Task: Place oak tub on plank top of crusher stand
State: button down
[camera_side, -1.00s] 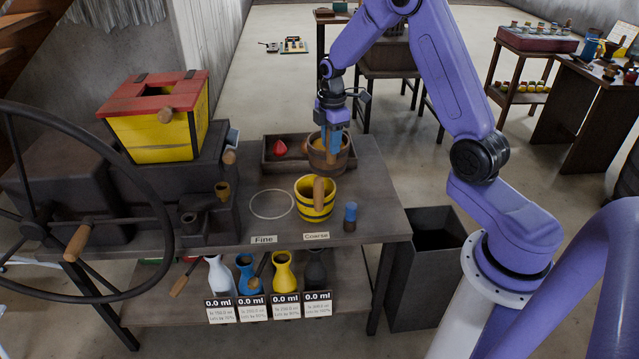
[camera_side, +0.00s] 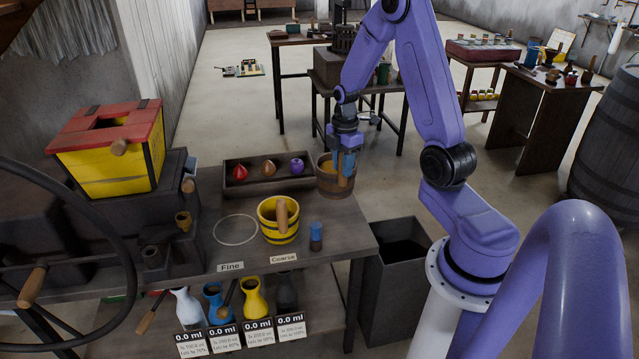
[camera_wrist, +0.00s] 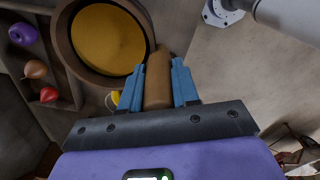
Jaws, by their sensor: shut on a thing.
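My gripper (camera_side: 346,164) is shut on the upright handle of the oak tub (camera_side: 328,182). In the wrist view the two blue fingers of my gripper (camera_wrist: 158,82) pinch the brown handle, and the tub (camera_wrist: 66,38) shows its round rim and a flat yellow-orange content. The tub hangs roughly level by the right end of the dark tray, at the workbench's back right edge. A dark-legged stand (camera_side: 372,89) behind the arm carries a grey press-like block (camera_side: 328,68); it looks like the crusher stand. My arm and the block hide part of its top.
The tray (camera_side: 240,187) holds red, brown and purple top-shaped pieces. A yellow banded bucket (camera_side: 270,226) and a small blue-capped jar (camera_side: 316,238) stand on the workbench (camera_side: 210,262). A dark open bin (camera_side: 385,275) stands right of it. Open floor (camera_side: 250,110) lies behind the bench.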

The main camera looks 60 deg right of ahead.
aim_at(328, 162)
jog(key=w+d+f, duration=0.1)
jog(key=w+f, duration=0.1)
jog(key=w+d+f, duration=0.1)
jog(key=w+f, duration=0.1)
jog(key=w+d+f, duration=0.2)
jog(key=w, duration=0.1)
jog(key=shift+f, duration=0.3)
jog(key=shift+w+d+f, duration=0.25)
jog(key=shift+w+f, duration=0.2)
jog(key=shift+f, duration=1.8)
jog(key=c, duration=0.8)
grip_release()
